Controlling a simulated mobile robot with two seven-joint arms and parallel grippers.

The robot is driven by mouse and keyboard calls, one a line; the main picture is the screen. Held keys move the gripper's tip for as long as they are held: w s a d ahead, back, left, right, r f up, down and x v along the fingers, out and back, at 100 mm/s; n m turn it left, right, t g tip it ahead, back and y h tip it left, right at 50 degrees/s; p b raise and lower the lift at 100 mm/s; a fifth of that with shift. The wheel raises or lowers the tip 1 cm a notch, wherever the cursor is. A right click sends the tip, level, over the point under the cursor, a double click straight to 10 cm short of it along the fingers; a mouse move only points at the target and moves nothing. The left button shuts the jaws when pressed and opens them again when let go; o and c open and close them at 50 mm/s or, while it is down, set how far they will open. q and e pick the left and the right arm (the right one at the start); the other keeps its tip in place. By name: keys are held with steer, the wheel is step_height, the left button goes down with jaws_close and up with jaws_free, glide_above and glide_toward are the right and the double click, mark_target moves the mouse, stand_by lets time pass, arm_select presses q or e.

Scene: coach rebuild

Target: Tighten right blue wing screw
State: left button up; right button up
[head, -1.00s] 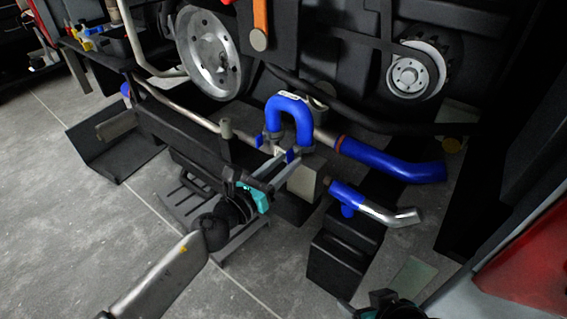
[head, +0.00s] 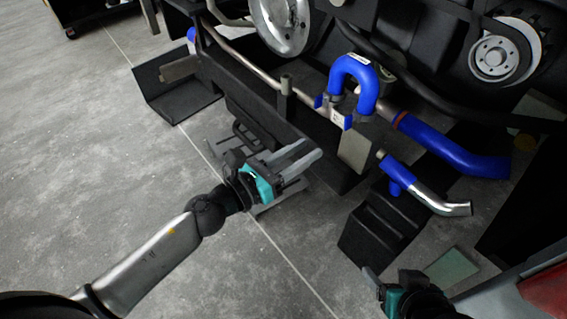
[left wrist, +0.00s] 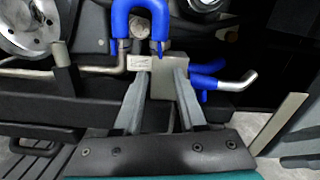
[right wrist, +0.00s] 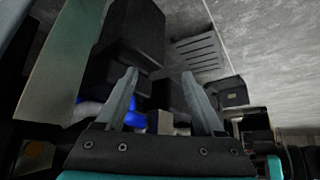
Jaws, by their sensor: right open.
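The right blue wing screw (head: 348,122) sits under the right leg of the blue U-shaped hose (head: 353,70), on the clamp by the metal fitting. It also shows in the left wrist view (left wrist: 160,48). The left blue wing screw (head: 318,101) sits at the hose's other leg. My left gripper (head: 303,156) is open and empty, apart from the screws, in front of and below them. In the left wrist view its fingers (left wrist: 160,75) point toward the fitting below the right screw. My right gripper (head: 387,278) is open and empty, low at the bottom right.
A blue hose (head: 450,147) and a blue-and-silver pipe (head: 432,199) stick out to the right of the fitting. A black step-like block (head: 380,228) stands below them. A dark beam (head: 250,118) runs left of the fitting.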

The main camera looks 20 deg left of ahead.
arm_select(q)
steer(key=shift+v, duration=2.3)
arm_select(e)
steer(key=shift+w+a+t+y, duration=0.3)
steer(key=shift+w+a+t, duration=0.3)
steer(key=shift+a, duration=0.1)
